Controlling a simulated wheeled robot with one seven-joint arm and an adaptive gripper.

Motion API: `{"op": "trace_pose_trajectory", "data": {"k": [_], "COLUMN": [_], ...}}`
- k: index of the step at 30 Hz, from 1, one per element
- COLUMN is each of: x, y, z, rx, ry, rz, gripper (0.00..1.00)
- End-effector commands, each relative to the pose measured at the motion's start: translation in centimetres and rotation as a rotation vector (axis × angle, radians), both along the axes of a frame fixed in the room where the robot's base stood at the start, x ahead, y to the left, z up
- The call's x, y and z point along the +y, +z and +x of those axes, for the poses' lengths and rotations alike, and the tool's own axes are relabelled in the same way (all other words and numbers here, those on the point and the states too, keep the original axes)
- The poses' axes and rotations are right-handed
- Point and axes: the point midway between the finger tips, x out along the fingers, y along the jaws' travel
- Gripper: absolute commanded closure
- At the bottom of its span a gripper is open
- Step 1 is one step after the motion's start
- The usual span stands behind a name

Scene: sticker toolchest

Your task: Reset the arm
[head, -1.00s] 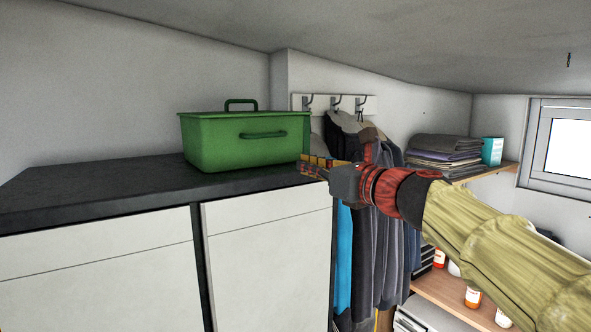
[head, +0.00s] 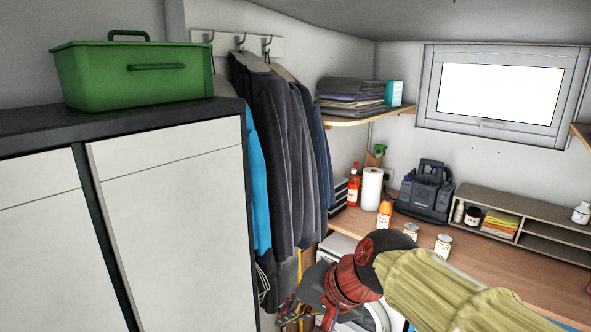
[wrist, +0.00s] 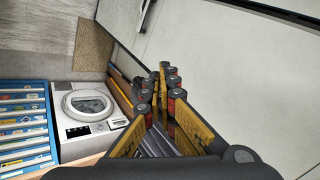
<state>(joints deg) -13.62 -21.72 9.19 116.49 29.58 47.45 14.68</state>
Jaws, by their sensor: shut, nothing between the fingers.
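My arm reaches in from the lower right in the head view, with a yellow-green sleeve and a red and black wrist. My gripper (head: 296,318) hangs low in front of the cabinet's right side, partly cut off by the bottom edge. In the wrist view my gripper (wrist: 160,84) shows its yellow and black fingers together at the tips, with nothing held. The green toolchest (head: 130,75) sits closed on the dark cabinet top at the upper left, well away from my gripper.
A white cabinet (head: 175,200) fills the left. Coats (head: 285,150) hang beside it. A wooden worktop (head: 455,260) holds bottles, a paper towel roll (head: 371,189) and a dark case (head: 425,190). A washing machine (wrist: 88,108) stands below in the wrist view.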

Motion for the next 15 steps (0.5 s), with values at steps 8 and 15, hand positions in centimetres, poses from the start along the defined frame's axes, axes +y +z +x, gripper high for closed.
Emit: {"op": "trace_pose_trajectory", "data": {"k": [8, 15], "x": [-11.6, -18.7], "y": [-14.0, -22.7], "z": [-8.9, -14.7], "rx": [-0.061, -0.071], "ry": [0.218, 0.2], "rz": [-0.426, -0.609], "gripper": [1.0, 1.0]}}
